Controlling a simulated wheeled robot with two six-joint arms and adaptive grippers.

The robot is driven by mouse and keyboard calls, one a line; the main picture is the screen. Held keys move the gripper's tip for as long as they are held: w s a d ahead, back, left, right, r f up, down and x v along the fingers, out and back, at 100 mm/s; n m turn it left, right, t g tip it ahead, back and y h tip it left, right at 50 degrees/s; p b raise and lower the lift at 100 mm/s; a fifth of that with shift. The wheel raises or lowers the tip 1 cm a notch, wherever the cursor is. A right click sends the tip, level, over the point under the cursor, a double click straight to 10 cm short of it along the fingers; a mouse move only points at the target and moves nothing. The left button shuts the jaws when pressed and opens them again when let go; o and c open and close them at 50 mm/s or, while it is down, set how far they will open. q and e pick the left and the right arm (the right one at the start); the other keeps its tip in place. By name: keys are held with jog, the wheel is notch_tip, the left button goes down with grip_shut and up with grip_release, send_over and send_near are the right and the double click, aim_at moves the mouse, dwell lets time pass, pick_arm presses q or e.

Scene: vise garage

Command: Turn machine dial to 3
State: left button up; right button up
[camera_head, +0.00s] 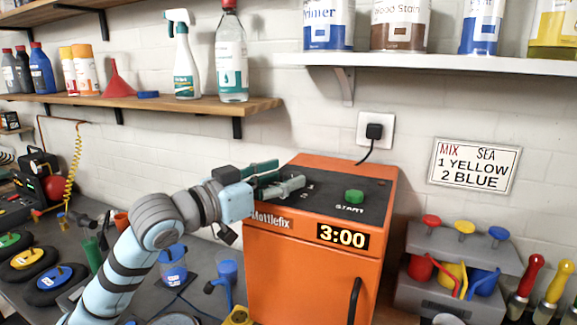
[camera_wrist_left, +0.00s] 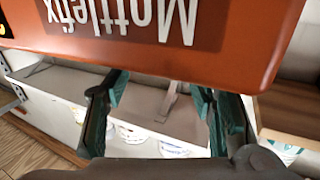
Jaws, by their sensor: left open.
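The orange Mottlefix machine (camera_head: 300,265) stands on the bench, with a dark top panel, a green START button (camera_head: 354,196) and a display (camera_head: 342,236) reading 3:00. The dial cannot be made out; my left gripper (camera_head: 288,175) covers the left part of the top panel, where part of a marking shows beside it. The left gripper is over that panel, its fingers apart and pointing right. In the left wrist view the two green-padded fingers (camera_wrist_left: 160,110) are spread with nothing between them, and the machine's front lettering (camera_wrist_left: 125,18) appears upside down. My right gripper is not in view.
A grey dispenser (camera_head: 450,245) with red, yellow and blue knobs and scoops stands right of the machine. A sign (camera_head: 475,165) reads "MIX SEA 1 YELLOW 2 BLUE". A white shelf (camera_head: 430,64) with paint cans hangs above. Bottles stand on a wooden shelf (camera_head: 150,102).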

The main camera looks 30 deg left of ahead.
pick_arm(q)
jog(key=shift+w+d, duration=0.3)
jog(key=shift+w, duration=0.15)
jog(key=shift+f, duration=0.1)
jog(key=shift+c, duration=0.2)
jog(key=c, duration=1.1)
jog(key=m+g+h, duration=0.1)
jog(key=m+g+h+p, duration=0.1)
jog(key=h, duration=0.1)
jog(key=shift+w+a, duration=0.15)
jog(key=shift+a, duration=0.2)
jog(key=shift+c, duration=0.2)
jog(key=shift+a+m+g+h, duration=0.1)
jog(key=shift+m+g+h, duration=0.8)
jog(key=shift+m+h, duration=0.5)
jog(key=o, duration=1.2)
